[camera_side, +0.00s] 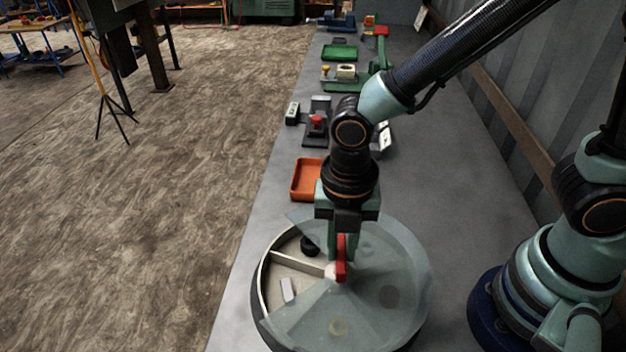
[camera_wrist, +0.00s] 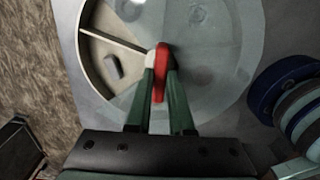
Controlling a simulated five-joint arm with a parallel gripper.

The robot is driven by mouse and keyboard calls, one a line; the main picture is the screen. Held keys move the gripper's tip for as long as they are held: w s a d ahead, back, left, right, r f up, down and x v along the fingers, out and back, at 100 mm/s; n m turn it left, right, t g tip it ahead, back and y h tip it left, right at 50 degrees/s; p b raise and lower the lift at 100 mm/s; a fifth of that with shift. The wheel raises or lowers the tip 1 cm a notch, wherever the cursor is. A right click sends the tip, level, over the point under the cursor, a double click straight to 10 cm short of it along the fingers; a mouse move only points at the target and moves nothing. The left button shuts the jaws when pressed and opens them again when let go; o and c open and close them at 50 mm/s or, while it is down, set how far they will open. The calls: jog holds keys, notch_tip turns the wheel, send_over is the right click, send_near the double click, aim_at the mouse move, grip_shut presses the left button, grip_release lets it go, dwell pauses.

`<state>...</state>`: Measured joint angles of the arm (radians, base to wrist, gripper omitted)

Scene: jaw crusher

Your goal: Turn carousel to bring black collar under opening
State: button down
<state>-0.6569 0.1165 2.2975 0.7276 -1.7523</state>
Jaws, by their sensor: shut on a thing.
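The round carousel (camera_side: 262,284) lies on the bench under a translucent cover (camera_side: 400,260) with a wedge-shaped opening on its left. The black collar (camera_side: 309,245) sits in the upper left compartment, close to the opening's upper edge; I cannot tell if the cover overlaps part of it. A divider (camera_side: 298,263) separates it from a compartment with a grey block (camera_side: 288,290), also in the wrist view (camera_wrist: 113,67). My gripper (camera_side: 341,262) points down over the hub, shut on the red handle (camera_wrist: 160,75). The fingers hide part of the handle.
Under the cover are a dark round shape (camera_side: 389,296) and a yellowish ring (camera_side: 338,327). An orange tray (camera_side: 306,180) stands just behind the carousel. A red-topped fixture (camera_side: 317,122) and green items (camera_side: 340,52) stand farther back.

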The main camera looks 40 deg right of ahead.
jog(key=shift+n, duration=5.1)
jog(key=c, duration=0.8)
grip_release()
jog(key=shift+r, duration=0.15)
notch_tip(320, 180, up, 12)
